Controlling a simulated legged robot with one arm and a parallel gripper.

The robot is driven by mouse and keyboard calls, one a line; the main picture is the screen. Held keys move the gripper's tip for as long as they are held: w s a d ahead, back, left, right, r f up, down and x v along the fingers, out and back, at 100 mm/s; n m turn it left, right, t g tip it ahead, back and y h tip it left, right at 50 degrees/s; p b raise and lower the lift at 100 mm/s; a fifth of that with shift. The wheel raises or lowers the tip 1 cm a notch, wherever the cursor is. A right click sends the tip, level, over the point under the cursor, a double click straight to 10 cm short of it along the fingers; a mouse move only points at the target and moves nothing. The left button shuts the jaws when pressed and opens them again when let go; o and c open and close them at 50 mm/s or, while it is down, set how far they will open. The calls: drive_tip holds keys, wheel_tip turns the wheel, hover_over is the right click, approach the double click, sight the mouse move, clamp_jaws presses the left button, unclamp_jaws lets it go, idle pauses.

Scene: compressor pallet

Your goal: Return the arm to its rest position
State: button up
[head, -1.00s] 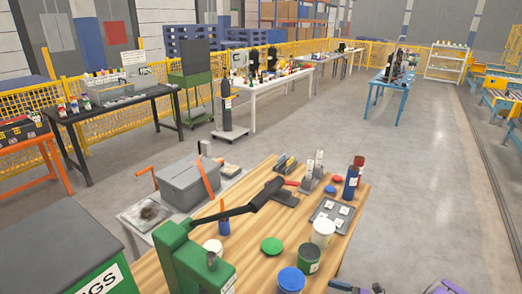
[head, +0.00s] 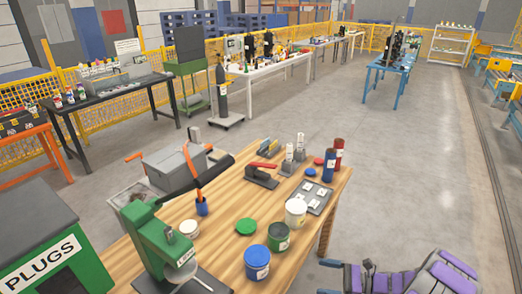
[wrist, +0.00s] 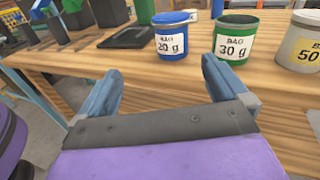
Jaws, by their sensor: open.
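My gripper (wrist: 160,68) shows in the wrist view with its two blue-grey fingers spread apart and nothing between them. Its fingers point at the front edge of a wooden bench (wrist: 165,84). In the head view my gripper (head: 328,278) and purple arm are at the lower right, beside the bench and apart from it. A blue tub marked 20 g (wrist: 177,38), a green tub marked 30 g (wrist: 236,40) and a pale tub marked 50 g (wrist: 302,48) stand on the bench beyond the fingers.
The bench also holds a green press (head: 158,245), a grey tray (head: 315,197) and red and blue bottles (head: 329,165). A green PLUGS cabinet (head: 45,245) stands at the lower left. The grey floor (head: 415,190) right of the bench is open.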

drive_tip(key=s+a+r+n+g+h, duration=0.1)
drive_tip(key=s+a+r+n+g, duration=0.2)
drive_tip(key=a+r+n+g, duration=0.45)
drive_tip(key=s+a+r+n+g+h, duration=0.2)
drive_tip(key=s+a+r+n+h, duration=0.5)
drive_tip(key=s+r, duration=0.65)
drive_tip(key=s+d+r+n+t+h, duration=0.1)
drive_tip(key=s+d+r+n+h, duration=0.1)
drive_tip(key=s, duration=0.7)
drive_tip(key=s+d+r+n+t+h, duration=0.2)
drive_tip(key=s+d+n+h, duration=0.1)
drive_tip(key=s+h, duration=0.4)
drive_tip(key=shift+s+d+r+n, duration=0.2)
drive_tip(key=shift+s+d+n, duration=0.25)
drive_tip(key=shift+s, duration=0.5)
